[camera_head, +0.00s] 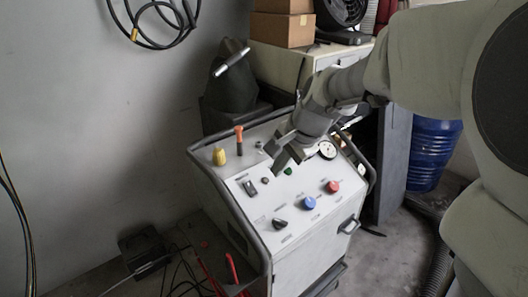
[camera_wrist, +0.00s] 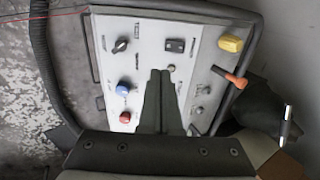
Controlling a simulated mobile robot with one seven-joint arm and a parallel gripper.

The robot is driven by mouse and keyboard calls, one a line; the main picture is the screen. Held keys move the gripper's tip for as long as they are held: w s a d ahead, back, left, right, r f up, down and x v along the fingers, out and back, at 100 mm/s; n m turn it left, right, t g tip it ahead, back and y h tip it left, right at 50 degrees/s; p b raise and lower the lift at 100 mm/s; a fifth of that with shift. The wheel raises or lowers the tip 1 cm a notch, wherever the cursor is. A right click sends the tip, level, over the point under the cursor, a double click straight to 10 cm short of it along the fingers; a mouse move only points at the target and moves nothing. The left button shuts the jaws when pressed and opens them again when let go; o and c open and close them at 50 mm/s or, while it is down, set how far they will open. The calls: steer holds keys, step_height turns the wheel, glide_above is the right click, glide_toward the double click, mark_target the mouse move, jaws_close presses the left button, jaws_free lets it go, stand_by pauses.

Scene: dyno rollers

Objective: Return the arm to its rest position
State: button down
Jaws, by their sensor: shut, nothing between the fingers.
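My gripper (camera_head: 284,152) is shut and empty in the head view, above the upper part of a white control panel (camera_head: 262,212). My arm reaches in from the right. In the wrist view the shut fingers (camera_wrist: 162,75) point at the same panel (camera_wrist: 152,45), over its middle. A gap between fingers and panel cannot be judged. The panel carries a blue knob (camera_head: 309,203), a red knob (camera_head: 333,187), a black rotary knob (camera_head: 280,224), a black switch (camera_head: 249,188), a green button (camera_head: 288,171), an orange-handled lever (camera_head: 239,137) and a yellow knob (camera_head: 219,156).
A round gauge (camera_head: 327,150) sits beside my gripper. Cardboard boxes (camera_head: 283,29) and a black fan (camera_head: 342,12) stand on a cabinet behind. A blue drum (camera_head: 431,150) stands at the right. Cables lie on the floor at the lower left.

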steer(key=shift+s, duration=0.1)
steer(key=s+d+r+n+h+p, duration=0.1)
steer(key=s+r+n+p, duration=0.1)
steer(key=s, duration=0.5)
steer(key=s+d+r+n+h+p, duration=0.1)
steer(key=s+d+r+n+p, duration=0.1)
steer(key=s+r+n, duration=0.3)
steer(key=s+d+r+n+t+h+p, duration=0.1)
steer(key=s+r+n+p, duration=0.3)
steer(key=s, duration=0.5)
steer(key=shift+s+d+r, duration=0.2)
steer(key=shift+d+r, duration=0.2)
steer(key=shift+d, duration=0.35)
